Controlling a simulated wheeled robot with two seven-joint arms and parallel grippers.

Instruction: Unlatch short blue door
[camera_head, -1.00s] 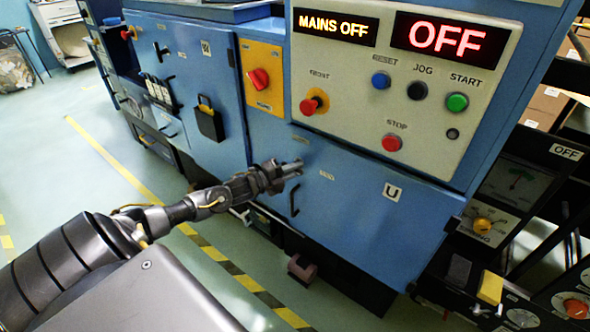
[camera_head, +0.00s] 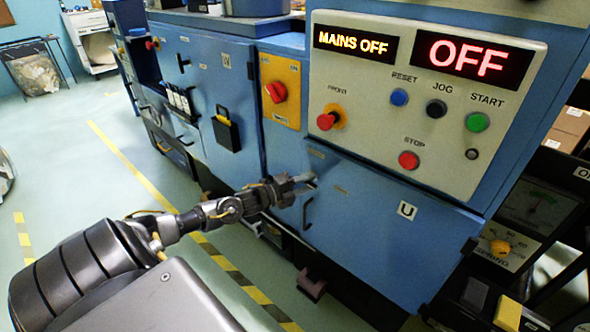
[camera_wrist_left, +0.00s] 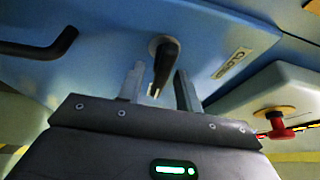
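The short blue door (camera_head: 365,222) is the low panel marked U under the control panel, and it looks closed. A dark latch knob (camera_wrist_left: 165,62) on a round base shows in the left wrist view. My left gripper (camera_head: 304,181) is at the door's upper left, in front of the latch area. In the left wrist view, the fingers of my left gripper (camera_wrist_left: 158,85) are apart, with the latch knob between them. I cannot tell whether they touch it. The head view hides the latch behind the gripper. My right gripper is not in view.
A black pull handle (camera_head: 307,213) is on the door just below my left gripper; it also shows in the left wrist view (camera_wrist_left: 40,48). The control panel (camera_head: 365,120) juts out above. A red knob (camera_wrist_left: 279,126) is at right in the left wrist view. Open floor lies left.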

